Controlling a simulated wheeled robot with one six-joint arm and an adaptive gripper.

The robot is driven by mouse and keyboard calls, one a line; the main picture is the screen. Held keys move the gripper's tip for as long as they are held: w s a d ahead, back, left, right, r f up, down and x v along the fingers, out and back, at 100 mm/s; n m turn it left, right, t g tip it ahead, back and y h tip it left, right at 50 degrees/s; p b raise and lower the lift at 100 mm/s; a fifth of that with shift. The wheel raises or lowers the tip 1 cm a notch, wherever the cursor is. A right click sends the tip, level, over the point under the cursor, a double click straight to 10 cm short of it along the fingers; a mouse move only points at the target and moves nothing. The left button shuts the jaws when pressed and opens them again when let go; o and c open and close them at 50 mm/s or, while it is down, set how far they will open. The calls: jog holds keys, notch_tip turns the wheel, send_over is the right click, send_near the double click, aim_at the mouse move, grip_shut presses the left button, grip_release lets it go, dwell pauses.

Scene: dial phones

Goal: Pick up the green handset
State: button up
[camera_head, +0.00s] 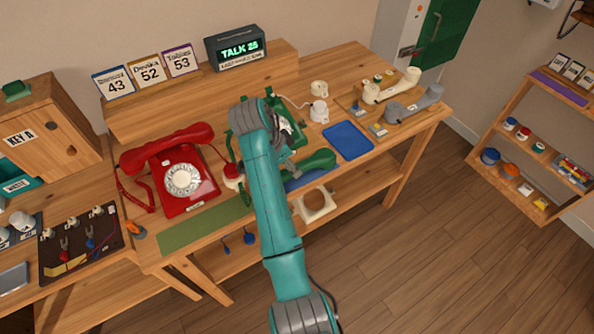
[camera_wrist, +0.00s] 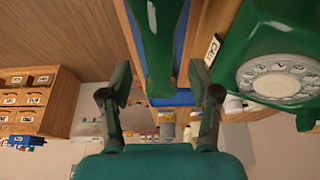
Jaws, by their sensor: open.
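The green handset (camera_head: 316,161) lies on a blue mat (camera_head: 300,181) at the front of the wooden bench, just right of my arm. In the wrist view the handset (camera_wrist: 152,45) runs from the top edge down between my fingers. My gripper (camera_wrist: 160,85) is open, with one finger on each side of the handset's line; I cannot tell whether either touches it. The green phone (camera_head: 290,122) stands behind the handset, partly hidden by my arm. Its pale dial shows in the wrist view (camera_wrist: 277,80) right of my right finger.
A red phone (camera_head: 182,178) with its handset on stands left of my arm. A blue tray (camera_head: 348,140) and a grey handset (camera_head: 414,104) lie to the right. A display reading "TALK 25" (camera_head: 238,50) stands on the raised back shelf. A green mat (camera_head: 205,224) lies at the front edge.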

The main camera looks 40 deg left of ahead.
jog(key=shift+w+x, duration=0.2)
jog(key=shift+x, duration=2.45)
jog(key=shift+d+r, duration=0.1)
jog(key=shift+r, duration=0.05)
grip_shut()
